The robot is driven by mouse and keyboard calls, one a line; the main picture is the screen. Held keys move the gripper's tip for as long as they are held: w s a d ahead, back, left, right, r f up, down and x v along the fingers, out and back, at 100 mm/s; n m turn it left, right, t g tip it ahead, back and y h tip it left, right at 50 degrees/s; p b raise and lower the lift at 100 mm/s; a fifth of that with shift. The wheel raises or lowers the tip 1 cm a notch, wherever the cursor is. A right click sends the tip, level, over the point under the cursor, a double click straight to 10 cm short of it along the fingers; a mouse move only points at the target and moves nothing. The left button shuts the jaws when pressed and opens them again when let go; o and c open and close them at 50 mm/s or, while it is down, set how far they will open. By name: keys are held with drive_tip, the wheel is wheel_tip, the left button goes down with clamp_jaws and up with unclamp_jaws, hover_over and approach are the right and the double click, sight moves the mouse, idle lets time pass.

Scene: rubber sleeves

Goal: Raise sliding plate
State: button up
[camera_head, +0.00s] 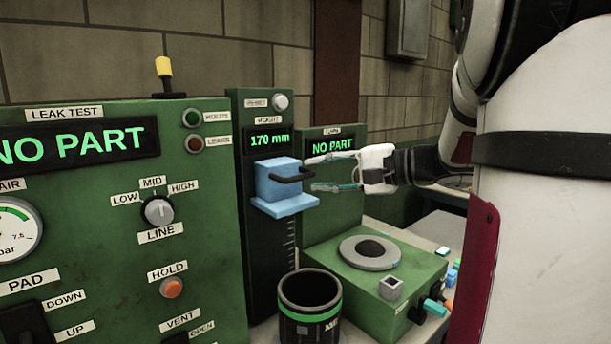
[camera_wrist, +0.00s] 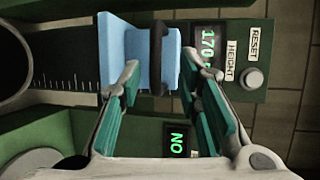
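The light-blue sliding plate (camera_head: 287,206) and its block are on a dark vertical track with a scale, under a display reading 170 mm. It also shows in the wrist view (camera_wrist: 112,52). A black handle (camera_head: 293,175) sticks out of the block; in the wrist view the handle (camera_wrist: 157,60) lies ahead, between the lines of the fingers. My gripper (camera_head: 330,173) is open to the right of the handle, one finger above its level and one below. In the wrist view my gripper (camera_wrist: 166,80) has its fingertips close to the handle; contact cannot be told.
A black cup with a green band (camera_head: 310,310) stands below the track. A green box with a round grey disc (camera_head: 370,253) is at the lower right. The leak test panel (camera_head: 100,210) fills the left. A reset button (camera_head: 280,102) sits above the display.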

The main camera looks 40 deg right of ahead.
drive_tip(key=v, duration=0.7)
drive_tip(key=shift+w, duration=0.1)
drive_tip(key=s+a+f+n+g+y, duration=0.1)
drive_tip(key=a+f+n+g, duration=0.15)
drive_tip(key=a, duration=0.65)
drive_tip(key=s+a+f+n+g, duration=0.1)
drive_tip(key=a+f+n+g, duration=0.2)
drive_tip(key=a, duration=0.5)
drive_tip(key=s+a+f+n+g+h, duration=0.4)
drive_tip(key=s+a+f+n+h, duration=0.3)
drive_tip(key=s, duration=0.3)
drive_tip(key=shift+s+a+f+n+h, duration=0.3)
drive_tip(key=shift+a+f+n, duration=0.1)
drive_tip(key=shift+f+n, duration=0.3)
